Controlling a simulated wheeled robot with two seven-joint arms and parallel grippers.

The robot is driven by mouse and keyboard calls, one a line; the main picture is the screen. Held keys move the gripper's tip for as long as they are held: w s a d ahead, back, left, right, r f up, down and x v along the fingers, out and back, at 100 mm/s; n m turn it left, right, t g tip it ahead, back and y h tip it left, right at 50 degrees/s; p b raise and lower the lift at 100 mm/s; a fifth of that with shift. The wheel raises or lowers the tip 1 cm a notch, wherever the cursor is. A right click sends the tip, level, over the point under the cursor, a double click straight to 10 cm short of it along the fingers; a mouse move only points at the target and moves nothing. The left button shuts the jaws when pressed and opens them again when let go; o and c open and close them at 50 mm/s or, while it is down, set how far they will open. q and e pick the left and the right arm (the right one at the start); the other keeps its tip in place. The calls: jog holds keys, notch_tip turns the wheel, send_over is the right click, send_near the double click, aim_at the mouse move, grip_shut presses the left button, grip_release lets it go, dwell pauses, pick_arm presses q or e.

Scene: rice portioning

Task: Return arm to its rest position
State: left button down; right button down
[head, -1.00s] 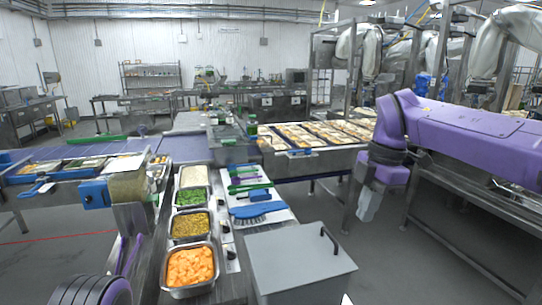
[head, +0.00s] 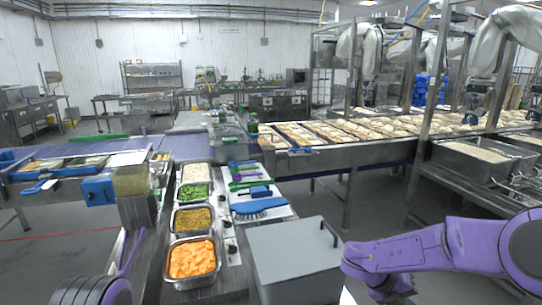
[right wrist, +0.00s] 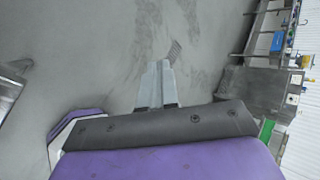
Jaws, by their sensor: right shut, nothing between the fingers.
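My right arm (head: 440,250) is purple and reaches in from the right edge, low in the head view, with its wrist end beside the grey lidded box. My right gripper (right wrist: 157,85) shows in the right wrist view with its two grey fingers together and nothing between them. It is over bare grey floor. In the head view its fingers cannot be made out. A rounded dark and purple part of my left arm (head: 90,290) shows at the bottom left; my left gripper is not in view.
The grey box (head: 295,262) with a handle stands close to my right wrist. Steel pans of orange cubes (head: 192,259), grains, green pieces and rice line the counter. A blue brush (head: 258,207) lies beside them. A tray conveyor (head: 330,138) and rice bins (head: 475,152) stand behind.

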jog(key=s+d+f+n+t+h, duration=0.1)
jog(key=s+f+n+t, duration=0.25)
jog(key=f+n, duration=0.45)
jog(key=s+d+f+n+t+h, duration=0.1)
jog(key=s+d+f+n+t, duration=0.1)
jog(key=s+f+n, duration=0.35)
jog(key=s+a+f+n+g+y, duration=0.1)
jog(key=s+a+f+n+y, duration=0.2)
jog(key=s+f+n, duration=0.3)
jog(key=s+a+f+n+y+b, duration=0.1)
jog(key=s+a+f+n+y, duration=0.2)
jog(key=s+n, duration=1)
notch_tip(320, 180, down, 4)
jog(key=shift+s+f+g+y, duration=0.25)
jog(key=shift+s+g+y, duration=0.1)
jog(key=shift+s+y, duration=0.8)
jog(key=shift+s, duration=0.1)
